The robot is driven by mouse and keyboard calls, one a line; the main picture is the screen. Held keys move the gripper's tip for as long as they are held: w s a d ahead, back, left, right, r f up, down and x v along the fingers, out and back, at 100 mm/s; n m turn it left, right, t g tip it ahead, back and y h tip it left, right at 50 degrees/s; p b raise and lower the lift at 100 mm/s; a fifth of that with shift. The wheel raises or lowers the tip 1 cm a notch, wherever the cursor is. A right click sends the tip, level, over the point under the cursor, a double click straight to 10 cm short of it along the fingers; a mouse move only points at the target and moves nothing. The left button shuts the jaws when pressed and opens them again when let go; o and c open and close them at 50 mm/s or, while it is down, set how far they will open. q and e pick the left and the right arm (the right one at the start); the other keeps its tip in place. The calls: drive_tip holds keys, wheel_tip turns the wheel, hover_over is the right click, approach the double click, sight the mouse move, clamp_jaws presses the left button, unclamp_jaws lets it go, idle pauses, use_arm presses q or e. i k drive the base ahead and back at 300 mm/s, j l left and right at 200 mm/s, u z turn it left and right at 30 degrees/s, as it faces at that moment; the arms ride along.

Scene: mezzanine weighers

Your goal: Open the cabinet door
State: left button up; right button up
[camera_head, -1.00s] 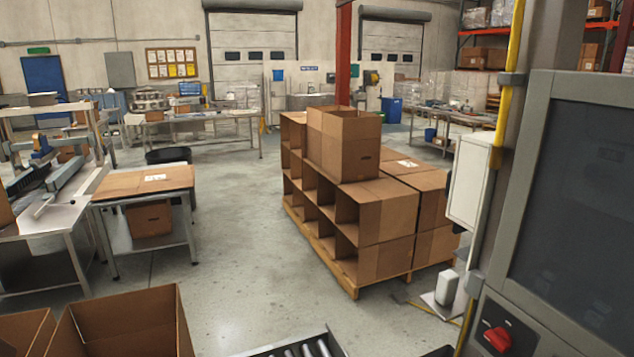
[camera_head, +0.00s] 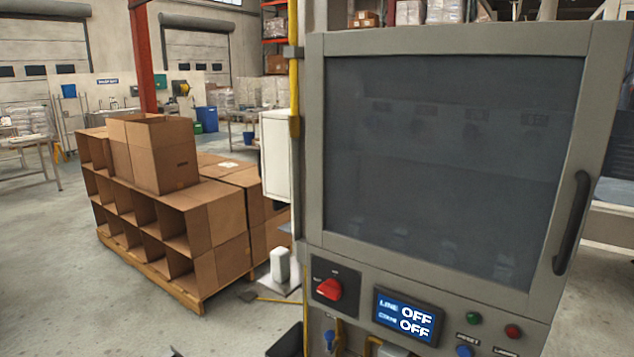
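The cabinet (camera_head: 311,200) stands close in front at the right. Its door has a grey frame and a dark window (camera_head: 440,160), and it looks shut. A black vertical handle (camera_head: 572,222) sits on the door's right side. Below the door are a red rotary switch (camera_head: 328,289), a small screen (camera_head: 408,316) reading OFF twice, and green, red and blue buttons. Neither of my grippers is in view.
A pallet (camera_head: 185,292) of stacked open cardboard boxes (camera_head: 160,155) stands to the left of the cabinet. A yellow pipe (camera_head: 294,80) and a white box (camera_head: 276,155) are beside the cabinet's left edge. The concrete floor (camera_head: 60,290) at the left is clear.

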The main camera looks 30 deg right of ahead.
sight(461, 172)
drive_tip(key=z, duration=1.6)
